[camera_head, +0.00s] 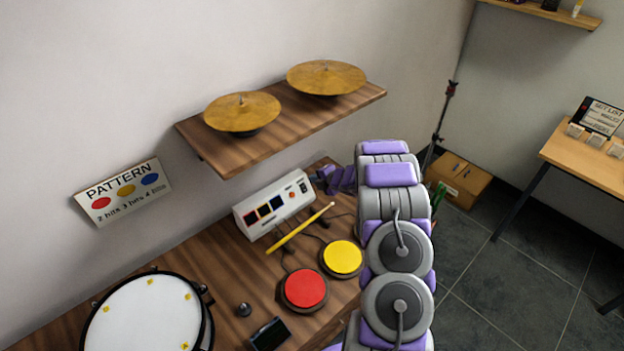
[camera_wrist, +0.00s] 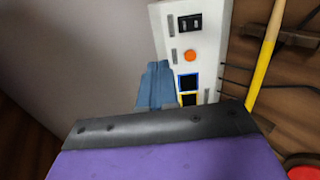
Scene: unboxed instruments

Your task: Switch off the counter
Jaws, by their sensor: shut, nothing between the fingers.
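The counter is a white box (camera_head: 249,223) on the wooden table, against the wall. Its front has dark windows outlined in colours, an orange button (camera_head: 292,195) and a black switch (camera_head: 303,186) at its right end. In the wrist view the counter (camera_wrist: 211,45) stands at top centre, with the black switch (camera_wrist: 190,22) near its top and the orange button (camera_wrist: 191,56) below. My gripper (camera_head: 324,174) is by the counter's right end in the head view. In the wrist view its shut fingers (camera_wrist: 156,80) hold nothing and overlap the counter's edge; contact cannot be told.
A yellow drumstick (camera_head: 300,228) lies in front of the counter. Red (camera_head: 304,288) and yellow (camera_head: 342,257) pads and a white drum (camera_head: 145,315) are on the table. A shelf (camera_head: 290,125) with two cymbals (camera_head: 242,111) (camera_head: 326,77) hangs above. A pattern sign (camera_head: 123,192) is on the wall.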

